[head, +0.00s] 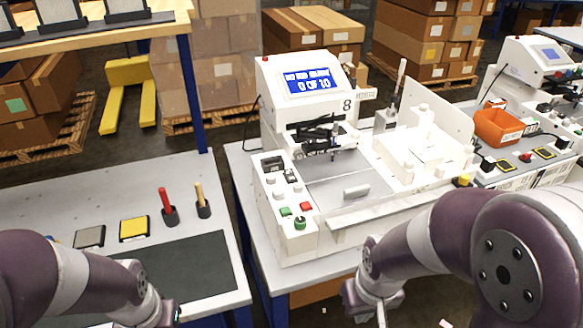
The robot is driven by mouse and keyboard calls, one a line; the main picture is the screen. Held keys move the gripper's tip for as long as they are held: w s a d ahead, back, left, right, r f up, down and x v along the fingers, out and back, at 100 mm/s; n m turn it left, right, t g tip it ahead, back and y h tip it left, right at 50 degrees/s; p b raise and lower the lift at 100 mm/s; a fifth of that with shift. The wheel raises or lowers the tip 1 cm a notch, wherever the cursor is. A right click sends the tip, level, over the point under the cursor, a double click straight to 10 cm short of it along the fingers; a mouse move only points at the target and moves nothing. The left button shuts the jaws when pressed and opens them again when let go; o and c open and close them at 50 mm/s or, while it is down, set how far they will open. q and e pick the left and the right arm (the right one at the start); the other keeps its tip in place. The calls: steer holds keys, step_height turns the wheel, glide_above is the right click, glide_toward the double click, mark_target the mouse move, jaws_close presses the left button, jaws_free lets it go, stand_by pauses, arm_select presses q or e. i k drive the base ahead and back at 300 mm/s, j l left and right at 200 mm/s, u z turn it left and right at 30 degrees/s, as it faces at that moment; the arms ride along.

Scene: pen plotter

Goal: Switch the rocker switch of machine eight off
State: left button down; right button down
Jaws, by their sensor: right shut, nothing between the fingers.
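Machine eight (282,110) is a white pen plotter marked 8, on a grey-topped table in the middle of the head view. Its lit blue screen (308,82) reads "0 of 10". On its left front panel are dark switch-like parts (291,176); which one is the rocker switch, and its position, is too small to tell. Below them are green and red buttons and a green knob (300,223). My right gripper (381,314) is shut and empty at the bottom edge, in front of and below the machine, apart from it. My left gripper (168,314) shows partly at the bottom left, its fingers unclear.
A left table holds a dark mat (190,267), grey and yellow pads (134,229), and red and tan-handled tools (168,205) in holders. A second plotter with an orange bin (497,127) stands at the right. Boxes on pallets stand behind. A gap separates the left table from the machine's table.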

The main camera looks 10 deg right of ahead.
mark_target(290, 174)
steer(key=z, duration=1.7)
steer(key=j, duration=0.9)
